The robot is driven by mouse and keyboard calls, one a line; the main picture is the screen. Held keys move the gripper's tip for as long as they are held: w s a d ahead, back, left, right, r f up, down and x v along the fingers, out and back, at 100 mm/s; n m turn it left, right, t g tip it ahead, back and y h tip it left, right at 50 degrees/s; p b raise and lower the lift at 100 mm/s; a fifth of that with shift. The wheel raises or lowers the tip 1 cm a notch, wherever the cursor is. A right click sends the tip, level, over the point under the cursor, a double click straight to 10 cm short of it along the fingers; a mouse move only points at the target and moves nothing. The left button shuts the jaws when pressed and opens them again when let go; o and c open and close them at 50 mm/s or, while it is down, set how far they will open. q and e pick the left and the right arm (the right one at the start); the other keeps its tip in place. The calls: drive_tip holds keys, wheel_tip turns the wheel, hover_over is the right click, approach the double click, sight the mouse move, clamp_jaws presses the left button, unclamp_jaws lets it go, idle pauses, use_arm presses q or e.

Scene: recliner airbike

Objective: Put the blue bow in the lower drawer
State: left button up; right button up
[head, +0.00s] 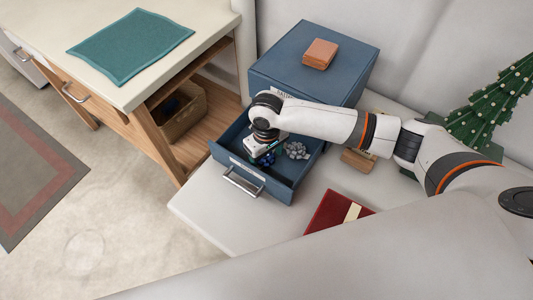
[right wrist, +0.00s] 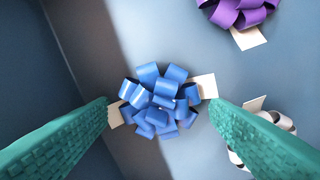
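The blue bow (right wrist: 155,100) lies in the open drawer (head: 278,188) of the blue cabinet (head: 345,75). This drawer sits below a labelled upper front. In the head view, the bow (head: 268,160) is partly hidden under my right gripper (head: 262,157), which reaches down into the drawer. In the right wrist view, the green fingers of this gripper (right wrist: 160,106) are wide apart, one on each side of the bow. The bow's white tabs reach close to both fingertips; I cannot tell if they touch. My left gripper is not in view.
A silver bow (head: 297,150) lies beside the blue one, and a purple bow (right wrist: 238,10) also lies in the drawer. A brown box (head: 320,53) stands on the cabinet. A red book (head: 335,214) and a small green tree (head: 490,110) are on the white surface to the right.

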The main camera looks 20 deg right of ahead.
wheel_tip(320, 180, up, 12)
drive_tip(key=shift+r, duration=0.2)
idle(0.4)
idle(1.1)
